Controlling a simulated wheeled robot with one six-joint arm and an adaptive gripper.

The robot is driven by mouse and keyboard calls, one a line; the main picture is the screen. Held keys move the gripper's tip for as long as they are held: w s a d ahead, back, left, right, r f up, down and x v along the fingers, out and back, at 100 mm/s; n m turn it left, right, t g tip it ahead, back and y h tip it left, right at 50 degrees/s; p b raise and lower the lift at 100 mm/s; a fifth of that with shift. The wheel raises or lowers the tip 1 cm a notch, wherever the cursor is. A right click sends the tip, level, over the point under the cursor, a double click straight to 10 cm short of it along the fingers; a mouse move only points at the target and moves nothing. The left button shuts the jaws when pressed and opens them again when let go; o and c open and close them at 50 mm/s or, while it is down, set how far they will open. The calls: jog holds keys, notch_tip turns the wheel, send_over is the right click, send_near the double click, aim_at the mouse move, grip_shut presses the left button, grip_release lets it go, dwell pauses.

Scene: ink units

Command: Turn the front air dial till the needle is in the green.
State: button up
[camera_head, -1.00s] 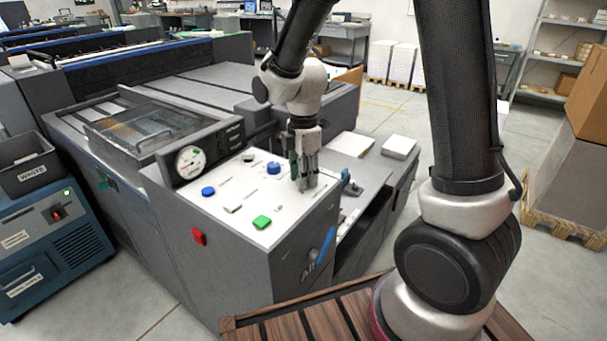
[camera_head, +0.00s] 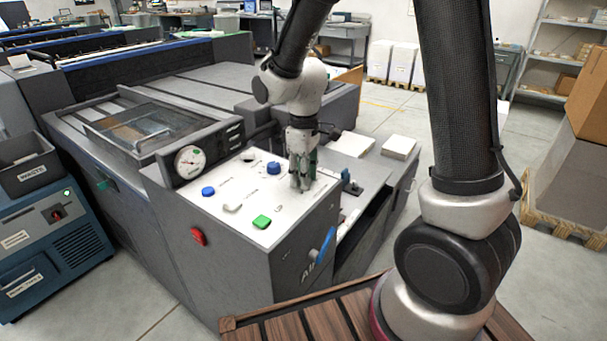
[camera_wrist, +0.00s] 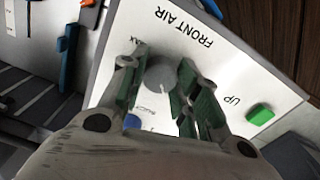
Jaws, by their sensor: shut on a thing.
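The front air dial is a round grey knob (camera_wrist: 160,73) with a pale pointer line, on the white panel beside the printed words FRONT AIR in the wrist view. My gripper (camera_head: 303,184) points down at the right part of the panel in the head view. Its green-padded fingers stand on both sides of the knob and are shut on it. The round white gauge (camera_head: 190,162) stands upright at the panel's left back edge. Its face is too small to tell where the needle lies against the green.
The white panel (camera_head: 236,216) also carries blue buttons (camera_head: 208,191), a green button (camera_head: 262,222) and a pale button. A red switch (camera_head: 198,236) and a blue handle (camera_head: 328,243) sit on the machine's sides. Paper stacks (camera_head: 398,147) lie behind at right.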

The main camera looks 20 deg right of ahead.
jog(key=m, duration=0.6)
jog(key=shift+m, duration=0.3)
jog(key=m, duration=0.4)
jog(key=shift+m, duration=0.7)
jog(key=shift+w, duration=0.1)
jog(key=o, duration=1)
jog(key=shift+r, duration=0.1)
notch_tip(320, 180, up, 12)
jog(key=shift+f, duration=0.1)
